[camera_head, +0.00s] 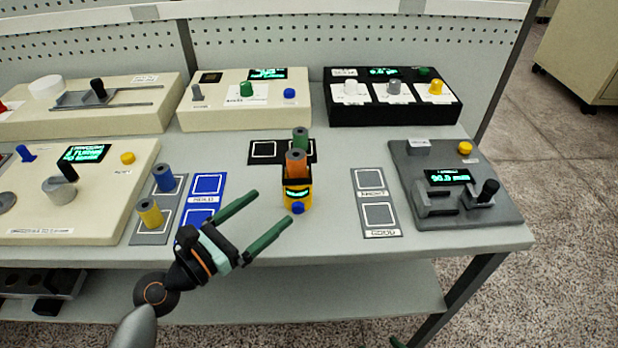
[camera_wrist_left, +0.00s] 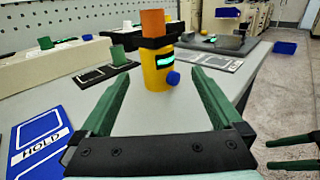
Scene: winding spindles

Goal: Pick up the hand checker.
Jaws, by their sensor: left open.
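The hand checker (camera_head: 297,195) stands upright on the table, with a yellow body, a lit display and a blue knob low on its front. Black jaws at its top sit around an orange cylinder (camera_head: 296,163). In the left wrist view the checker (camera_wrist_left: 157,75) is ahead, between the lines of my fingers. My left gripper (camera_head: 273,206) is open and empty, just short of the checker at its front left, not touching it. My right gripper (camera_wrist_left: 290,151) shows at the right edge of the left wrist view with its fingers apart, away from the checker.
A green spindle (camera_head: 300,137) stands on a black mat behind the checker. Left are a blue HOLD mat (camera_head: 210,183) and a grey mat with blue and yellow spindles (camera_head: 150,214). Right are a grey GOOD mat (camera_head: 363,206) and a grey measuring device (camera_head: 408,160). Table is clear around the checker's front.

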